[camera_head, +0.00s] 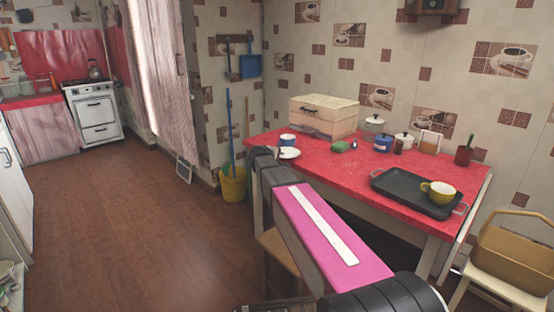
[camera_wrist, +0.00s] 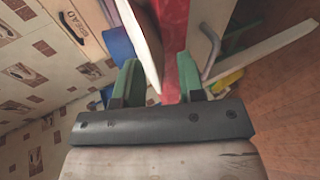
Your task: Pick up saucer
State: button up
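The white saucer (camera_head: 290,153) lies at the left end of the red table (camera_head: 340,182), just in front of a blue and white cup (camera_head: 287,140). In the wrist view the saucer (camera_wrist: 146,38) shows nearly edge-on. My gripper (camera_wrist: 158,68) has its two green fingers apart, with the saucer's near rim in the gap, closer to the left finger. I cannot tell whether a finger touches it. In the head view my arm hides the fingers at the table's left edge.
A wooden bread box (camera_head: 323,115) stands behind the saucer. A green sponge (camera_head: 340,147), blue pot (camera_head: 383,143) and black tray (camera_head: 412,192) with a yellow cup (camera_head: 438,192) are further right. A stool (camera_head: 280,258) stands below the table edge. The floor at left is clear.

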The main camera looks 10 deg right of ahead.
grip_shut()
jog(key=shift+s, duration=0.1)
jog(key=shift+s+a, duration=0.3)
jog(key=shift+s, duration=0.2)
jog(key=shift+s+a, duration=0.25)
jog(key=shift+s, duration=0.2)
grip_release()
